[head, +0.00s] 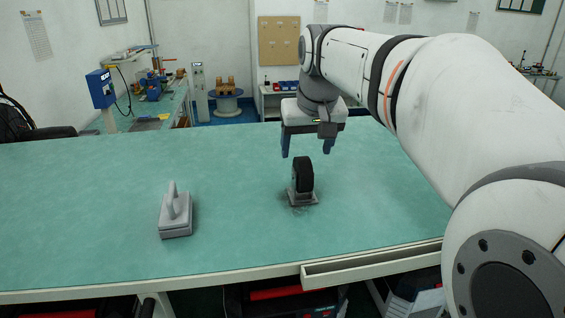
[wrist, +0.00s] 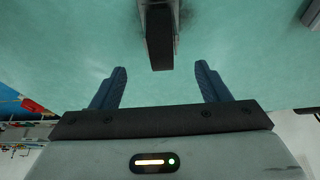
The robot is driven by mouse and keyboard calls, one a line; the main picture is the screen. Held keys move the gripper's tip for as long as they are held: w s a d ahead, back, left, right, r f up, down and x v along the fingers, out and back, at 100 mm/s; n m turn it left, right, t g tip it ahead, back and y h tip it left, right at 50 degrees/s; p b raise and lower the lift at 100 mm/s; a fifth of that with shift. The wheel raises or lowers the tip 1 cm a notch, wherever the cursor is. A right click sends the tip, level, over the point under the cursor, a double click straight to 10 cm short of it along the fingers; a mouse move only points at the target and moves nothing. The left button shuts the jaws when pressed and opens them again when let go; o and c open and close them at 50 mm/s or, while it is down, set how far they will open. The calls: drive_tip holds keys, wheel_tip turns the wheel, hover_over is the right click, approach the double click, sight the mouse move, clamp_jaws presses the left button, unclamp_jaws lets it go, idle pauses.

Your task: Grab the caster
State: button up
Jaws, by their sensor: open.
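The caster (head: 304,174) stands on the green table with its black wheel up and its grey plate down. In the wrist view the caster (wrist: 160,38) is at the top centre, its wheel in line with the gap between the fingers but beyond their tips. My gripper (head: 306,150) points down, just behind the caster in the head view. Its two blue fingers are spread and nothing is between them. In the wrist view my gripper (wrist: 161,67) is also open and empty.
A grey block with an upright handle (head: 176,212) stands on the green table (head: 90,200), left of the caster. The table between them is clear. An open drawer or tray edge (head: 370,262) runs along the table's front right. A workbench with tools stands behind, at the left.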

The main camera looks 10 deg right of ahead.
sight(302, 167)
drive_tip(key=p+x, duration=0.1)
drive_tip(key=x, duration=0.6)
drive_tip(key=shift+s+a+f+p, duration=0.1)
drive_tip(key=shift+p, duration=0.2)
drive_tip(key=shift+s, duration=0.1)
drive_tip(key=shift+c, duration=0.2)
drive_tip(key=c, duration=1.2)
